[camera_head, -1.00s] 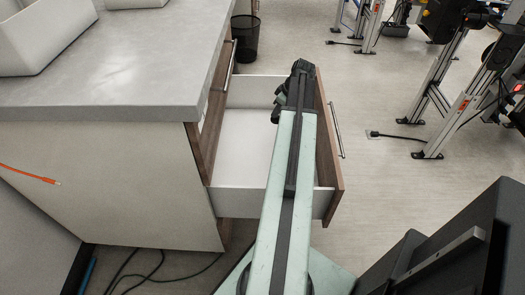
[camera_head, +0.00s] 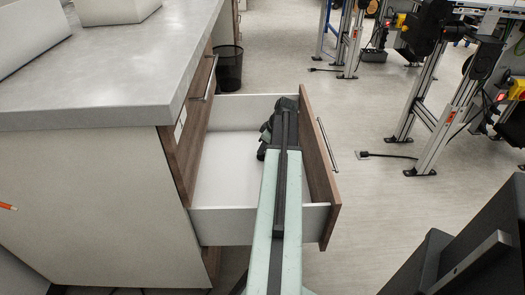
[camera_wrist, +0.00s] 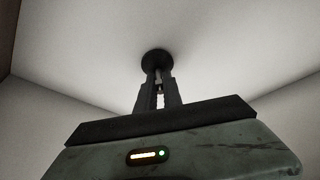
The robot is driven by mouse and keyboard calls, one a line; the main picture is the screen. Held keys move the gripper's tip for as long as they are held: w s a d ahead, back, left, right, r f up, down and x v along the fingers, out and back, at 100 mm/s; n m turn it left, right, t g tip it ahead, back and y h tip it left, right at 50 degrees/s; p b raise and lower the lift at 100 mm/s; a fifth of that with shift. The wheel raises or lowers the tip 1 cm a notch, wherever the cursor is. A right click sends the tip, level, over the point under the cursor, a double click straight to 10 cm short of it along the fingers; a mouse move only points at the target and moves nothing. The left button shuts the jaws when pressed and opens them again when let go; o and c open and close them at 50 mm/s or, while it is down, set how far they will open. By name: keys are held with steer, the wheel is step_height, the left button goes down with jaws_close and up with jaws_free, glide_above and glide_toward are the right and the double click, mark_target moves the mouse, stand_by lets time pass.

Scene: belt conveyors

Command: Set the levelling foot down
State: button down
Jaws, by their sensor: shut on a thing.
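The levelling foot (camera_wrist: 155,58), a black round pad with a thin metal stem, shows in the wrist view. My gripper (camera_wrist: 158,84) is shut on its stem, with the pad pointing away from the wrist toward the pale drawer bottom. I cannot tell whether the pad touches that bottom. In the head view my gripper (camera_head: 266,142) is inside the open drawer (camera_head: 222,165), near its wooden front panel. The foot is hidden there.
The drawer's front panel (camera_head: 318,165) stands close on the right of my arm. A grey worktop (camera_head: 110,75) with white bins lies left. A black waste basket (camera_head: 229,68) stands behind. Metal-legged conveyor frames (camera_head: 440,125) stand right, with open floor between.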

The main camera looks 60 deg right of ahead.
steer(key=shift+f, duration=0.2)
steer(key=c, duration=1.5)
jaws_free()
steer(key=shift+r, duration=0.1)
steer(key=shift+s+r+p, duration=0.1)
steer(key=shift+r+p, duration=0.4)
steer(key=shift+r, duration=0.05)
steer(key=p+v, duration=1)
steer(key=v, duration=0.1)
steer(key=shift+r, duration=0.1)
